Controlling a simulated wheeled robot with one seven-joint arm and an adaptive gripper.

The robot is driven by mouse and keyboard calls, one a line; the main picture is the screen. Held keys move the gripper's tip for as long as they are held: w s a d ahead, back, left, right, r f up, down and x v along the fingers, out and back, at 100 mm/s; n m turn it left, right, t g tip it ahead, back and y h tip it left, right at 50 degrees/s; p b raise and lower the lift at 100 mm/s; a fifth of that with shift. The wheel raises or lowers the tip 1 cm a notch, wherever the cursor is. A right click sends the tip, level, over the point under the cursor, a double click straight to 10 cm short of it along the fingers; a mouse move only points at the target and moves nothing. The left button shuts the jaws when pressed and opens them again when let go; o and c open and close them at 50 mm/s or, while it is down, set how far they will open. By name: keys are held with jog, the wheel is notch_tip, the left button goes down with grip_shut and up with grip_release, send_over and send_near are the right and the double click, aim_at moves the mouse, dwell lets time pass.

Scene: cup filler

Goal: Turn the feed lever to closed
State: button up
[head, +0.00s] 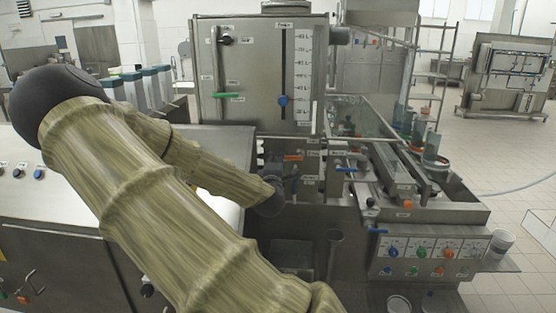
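The feed lever cannot be picked out for certain because the small labels are unreadable. A green handle (228,96) lies about level on the upright steel panel (255,70), left of a vertical scale. An orange handle (293,158) sits below that panel, and a blue handle (345,170) sits to its right. Another blue handle (378,230) is lower, above the control box. The dark end of my arm, with my gripper (271,198), is just below and left of the orange handle. Its fingers are too dark and small to read, and contact cannot be told.
A black knob (226,40) and a blue slider (283,101) are on the panel. A control box (430,256) with coloured knobs stands at lower right, and a white cup (499,244) beside it. My arm hides much of the left bench (40,220). Floor is free at right.

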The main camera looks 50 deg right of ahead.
jog(key=v, duration=0.8)
jog(key=shift+s+a, duration=0.15)
jog(key=shift+a, duration=0.15)
jog(key=shift+s, duration=0.1)
